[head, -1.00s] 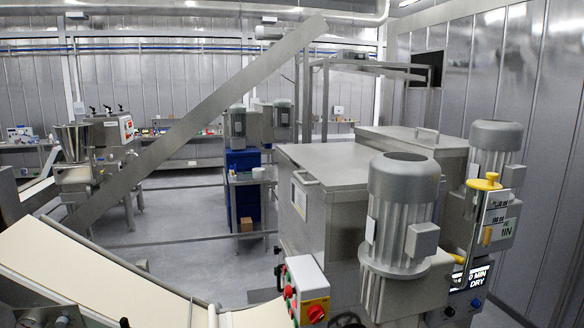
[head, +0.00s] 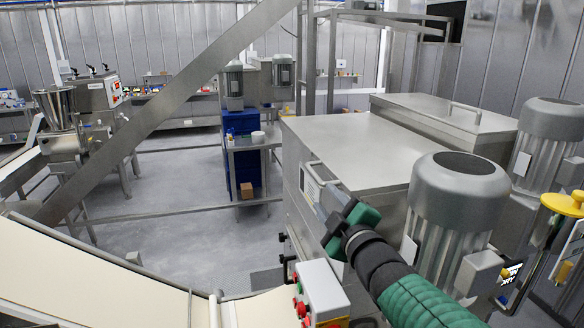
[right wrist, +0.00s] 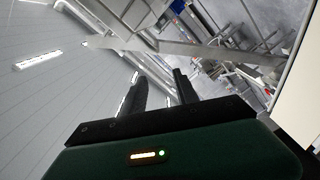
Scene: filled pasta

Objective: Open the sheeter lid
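The steel sheeter stands right of centre in the head view, and its flat grey lid (head: 352,150) lies level and closed on the box. A bar handle (head: 314,168) sits at the lid's front left edge. My right gripper (head: 325,198) reaches in from the lower right, just below and in front of the handle; contact cannot be told. In the right wrist view its two dark fingers (right wrist: 160,85) stand apart with nothing between them. My left gripper is not in view.
A big grey motor (head: 455,205) stands right of my right forearm. A control box (head: 323,290) with red and green buttons sits below my gripper. A cream conveyor belt (head: 90,275) runs along the lower left, and a slanting steel beam (head: 185,90) crosses above it.

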